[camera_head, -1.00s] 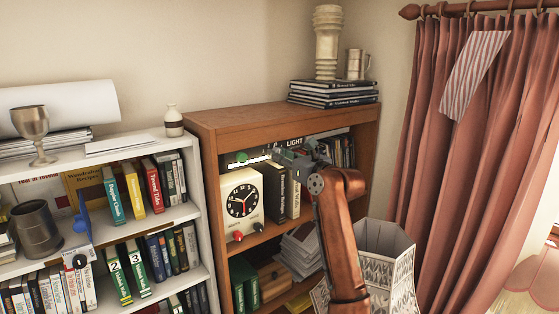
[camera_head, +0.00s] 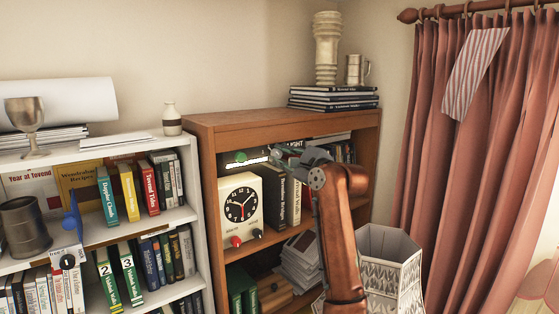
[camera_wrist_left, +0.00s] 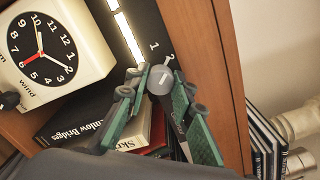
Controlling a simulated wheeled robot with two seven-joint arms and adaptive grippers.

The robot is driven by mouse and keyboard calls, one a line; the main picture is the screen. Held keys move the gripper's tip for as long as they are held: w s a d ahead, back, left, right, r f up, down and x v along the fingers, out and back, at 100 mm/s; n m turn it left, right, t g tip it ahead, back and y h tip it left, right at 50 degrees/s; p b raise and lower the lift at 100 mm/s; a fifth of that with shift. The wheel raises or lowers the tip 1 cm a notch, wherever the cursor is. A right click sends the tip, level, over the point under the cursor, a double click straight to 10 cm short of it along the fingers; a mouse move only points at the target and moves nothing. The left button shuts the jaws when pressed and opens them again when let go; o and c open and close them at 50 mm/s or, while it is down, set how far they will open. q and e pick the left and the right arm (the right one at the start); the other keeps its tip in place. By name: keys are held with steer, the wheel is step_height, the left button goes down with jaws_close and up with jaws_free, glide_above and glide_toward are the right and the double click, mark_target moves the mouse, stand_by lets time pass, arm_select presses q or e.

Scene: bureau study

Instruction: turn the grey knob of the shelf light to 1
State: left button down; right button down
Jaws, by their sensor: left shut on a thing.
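The shelf light is a dark panel under the top board of the brown bookcase, with a glowing white strip (camera_head: 247,162). Its strip also shows in the left wrist view (camera_wrist_left: 128,38). The round grey knob (camera_wrist_left: 160,79) sits on this panel, near the printed marks 1 and 2. My left gripper (camera_wrist_left: 157,83) is shut on the knob, its green-sided fingers on either side of it. I cannot surely read the knob's setting. My right gripper is out of view.
A cream clock (camera_head: 241,208) with a red knob stands just below the light, beside several dark books (camera_head: 275,195). The bookcase's top board (camera_head: 245,120) is close above the gripper. A white basket (camera_head: 392,270) stands at right, before pink curtains (camera_head: 480,150).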

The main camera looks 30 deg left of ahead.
arm_select(q)
steer(key=n+b, duration=0.1)
steer(key=n, duration=0.4)
stand_by(0.6)
steer(key=c, duration=1.7)
jaws_free()
steer(key=shift+o, duration=0.2)
steer(key=shift+d, duration=0.1)
steer(key=v, duration=1.2)
steer(key=shift+f, duration=0.1)
